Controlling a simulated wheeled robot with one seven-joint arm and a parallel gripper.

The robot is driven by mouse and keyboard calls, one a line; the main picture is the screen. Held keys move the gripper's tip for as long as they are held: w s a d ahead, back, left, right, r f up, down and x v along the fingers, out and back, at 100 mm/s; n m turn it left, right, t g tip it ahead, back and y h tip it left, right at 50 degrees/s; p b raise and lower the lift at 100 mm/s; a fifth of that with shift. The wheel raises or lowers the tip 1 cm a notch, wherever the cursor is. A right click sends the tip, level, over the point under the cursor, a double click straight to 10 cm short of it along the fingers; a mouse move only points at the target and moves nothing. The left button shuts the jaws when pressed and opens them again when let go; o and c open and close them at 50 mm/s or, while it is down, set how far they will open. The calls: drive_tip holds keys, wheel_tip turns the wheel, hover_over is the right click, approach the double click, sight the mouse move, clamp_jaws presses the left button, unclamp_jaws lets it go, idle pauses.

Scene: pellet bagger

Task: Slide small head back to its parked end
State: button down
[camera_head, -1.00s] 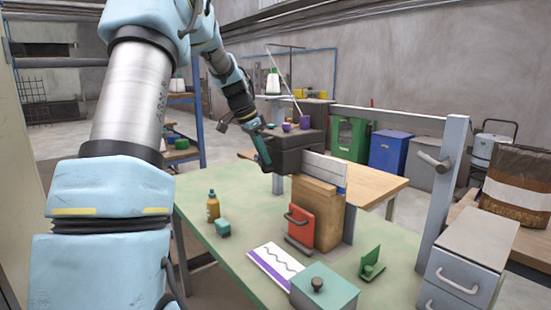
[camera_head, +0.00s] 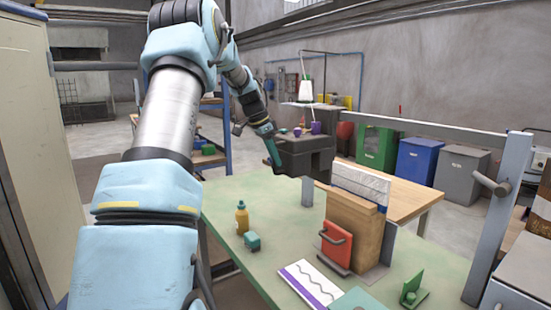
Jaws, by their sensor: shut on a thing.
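The small head (camera_head: 308,160) is a dark grey block with purple spools (camera_head: 316,127) on top. It sits at the left end of the grey rail (camera_head: 420,131), left of the brown bag (camera_head: 353,228).
A red handled plate (camera_head: 336,245) is at the bag's front. A post (camera_head: 497,220) stands at the rail's right end.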

drive_tip(key=c, duration=0.8)
unclamp_jaws()
drive_tip(key=b+v, duration=0.2)
drive_tip(key=v, duration=0.8)
drive_tip(key=shift+a+r+b, duration=0.15)
drive_tip(key=shift+r+b, duration=0.15)
drive_tip(key=shift+r, duration=0.05)
drive_tip(key=shift+s, duration=0.15)
drive_tip(key=s+a+f+n+y, duration=0.1)
drive_tip(key=s+a+f+n, duration=0.2)
drive_tip(key=s+f, duration=0.4)
drive_tip(key=s+a+f+n+y, duration=0.1)
drive_tip(key=s+a+f+n, duration=0.2)
drive_tip(key=s, duration=1.1)
drive_tip(key=s+a+f+n+y, duration=0.2)
drive_tip(key=s+a+f+n, duration=0.2)
drive_tip(key=s+f+n, duration=0.3)
drive_tip(key=s+f, duration=0.4)
drive_tip(key=f, duration=0.1)
